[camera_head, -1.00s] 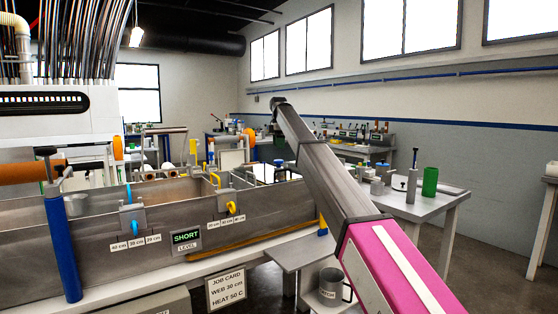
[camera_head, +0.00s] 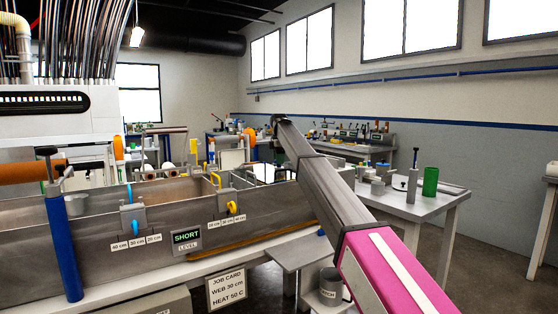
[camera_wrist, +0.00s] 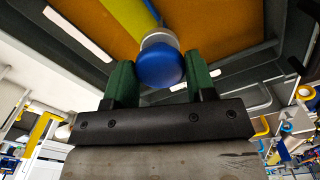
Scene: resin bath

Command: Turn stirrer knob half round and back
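The stirrer knob (camera_wrist: 160,64) is a round blue cap on a pale collar in the wrist view. My gripper (camera_wrist: 161,76) has two green fingers, one on each side of the knob. Both fingers appear to touch its sides, so it looks shut on the knob. Behind the knob are a yellow strip and an orange-brown surface inside a grey frame. In the head view my fingers and the knob cannot be made out; my arm reaches over the bath's right part.
The steel bath (camera_head: 100,239) fills the left, with a "SHORT LEVEL" sign (camera_head: 187,239) and a job card (camera_head: 226,291) in front. A grey jug (camera_head: 330,286) stands low beside my arm. The right table (camera_head: 425,207) holds a green cylinder (camera_head: 430,182). Floor is free at right.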

